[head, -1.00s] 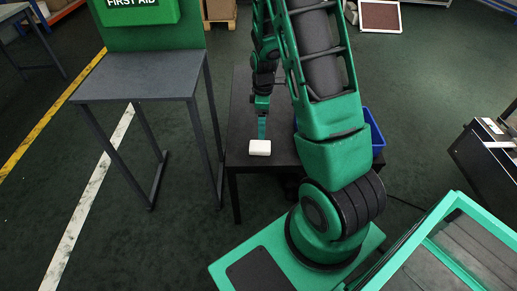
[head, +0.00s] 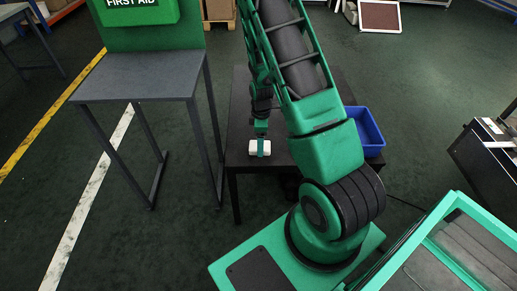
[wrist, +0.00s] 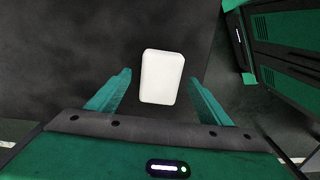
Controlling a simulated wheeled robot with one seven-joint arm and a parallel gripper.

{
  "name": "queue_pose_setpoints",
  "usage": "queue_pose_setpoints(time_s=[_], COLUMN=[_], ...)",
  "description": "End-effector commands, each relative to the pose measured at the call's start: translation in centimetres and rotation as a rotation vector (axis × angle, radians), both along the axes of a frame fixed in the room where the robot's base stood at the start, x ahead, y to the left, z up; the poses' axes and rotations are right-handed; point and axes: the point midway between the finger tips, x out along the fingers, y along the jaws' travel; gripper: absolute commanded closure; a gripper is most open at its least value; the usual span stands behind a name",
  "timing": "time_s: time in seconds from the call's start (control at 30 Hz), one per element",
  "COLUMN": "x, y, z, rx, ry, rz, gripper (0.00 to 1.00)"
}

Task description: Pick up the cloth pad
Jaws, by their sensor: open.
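The cloth pad (head: 253,148) is a small white block with rounded edges. It lies on the dark table near its front left part. In the wrist view the pad (wrist: 162,76) sits centred just ahead of and between the two green fingers. My gripper (head: 261,150) is at the pad, and one green finger crosses in front of it in the head view. In the wrist view my gripper (wrist: 160,84) is open, with a gap visible on both sides of the pad. Whether the fingertips reach down beside the pad is hard to tell.
A blue bin (head: 368,131) stands on the table's right side, partly behind my arm. A grey stand (head: 137,86) with a green first aid box (head: 140,10) is left of the table.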

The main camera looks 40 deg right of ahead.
Motion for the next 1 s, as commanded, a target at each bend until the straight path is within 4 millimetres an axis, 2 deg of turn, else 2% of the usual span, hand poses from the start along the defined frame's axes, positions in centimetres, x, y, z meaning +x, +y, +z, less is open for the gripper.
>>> queue_pose_setpoints(time_s=[0.1,0.37,0.57,1.0], x=[-0.02,0.00,0.00,0.05], y=[-0.01,0.00,0.00,0.00], z=[-0.85,-1.01,-0.99,-0.46], rx=[0.001,0.000,0.000,0.000], ry=[0.001,0.000,0.000,-0.001], rz=[0.000,0.000,0.000,0.000], gripper=[0.27,0.27,0.72,0.72])
